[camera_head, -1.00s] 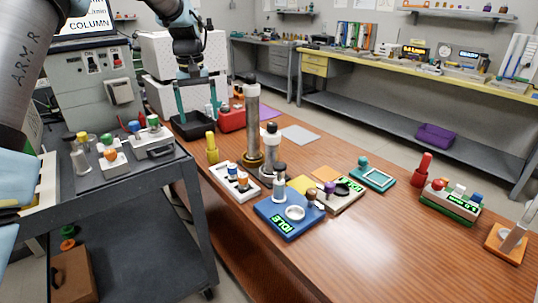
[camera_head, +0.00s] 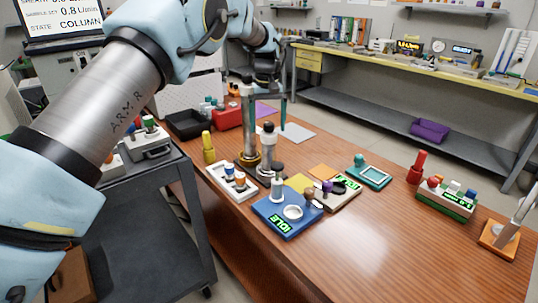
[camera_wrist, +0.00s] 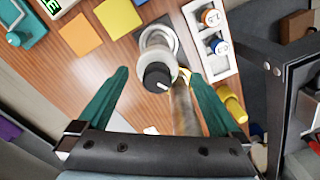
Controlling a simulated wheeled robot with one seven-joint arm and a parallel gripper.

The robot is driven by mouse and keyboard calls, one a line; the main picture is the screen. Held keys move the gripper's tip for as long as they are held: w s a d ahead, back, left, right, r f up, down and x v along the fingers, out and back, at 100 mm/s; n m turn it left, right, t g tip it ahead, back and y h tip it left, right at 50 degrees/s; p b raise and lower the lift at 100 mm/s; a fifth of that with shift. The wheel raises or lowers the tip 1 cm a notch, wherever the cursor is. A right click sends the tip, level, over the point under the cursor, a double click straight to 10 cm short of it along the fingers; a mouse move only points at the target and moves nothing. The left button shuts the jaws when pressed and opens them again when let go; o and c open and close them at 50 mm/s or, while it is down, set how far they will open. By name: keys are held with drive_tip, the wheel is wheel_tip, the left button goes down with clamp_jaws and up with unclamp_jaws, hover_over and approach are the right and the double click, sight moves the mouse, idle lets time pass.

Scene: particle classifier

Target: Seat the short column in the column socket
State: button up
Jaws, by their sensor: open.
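The short column (camera_head: 267,152), pale with a black knob on top, stands upright in a round grey base (camera_head: 275,173) on the wooden table. In the wrist view its black knob (camera_wrist: 157,75) lies between and ahead of the fingertips. A taller grey column (camera_head: 248,118) stands just behind-left of it in a brass-ringed base (camera_head: 247,159). I cannot tell which base is the column socket. My gripper (camera_head: 265,97) is open and empty, with green fingers pointing down above and behind the short column. In the wrist view my gripper (camera_wrist: 165,85) also has the tall column (camera_wrist: 184,108) between its fingers.
A white rack (camera_head: 228,184) with small capped vials and a yellow-capped post (camera_head: 208,148) stand left of the columns. A blue device (camera_head: 276,226) stands in front. A grey cart (camera_head: 150,215) is at the left.

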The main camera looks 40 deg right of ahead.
sight(269, 136)
drive_tip(key=shift+s+f+p, duration=0.15)
drive_tip(key=shift+f+p, duration=0.3)
drive_tip(key=shift+f, duration=0.75)
drive_tip(key=shift+s+f+p, duration=0.1)
drive_tip(key=shift+f+p, duration=0.3)
drive_tip(key=shift+f, duration=0.8)
clamp_jaws()
drive_tip(key=shift+r, duration=0.1)
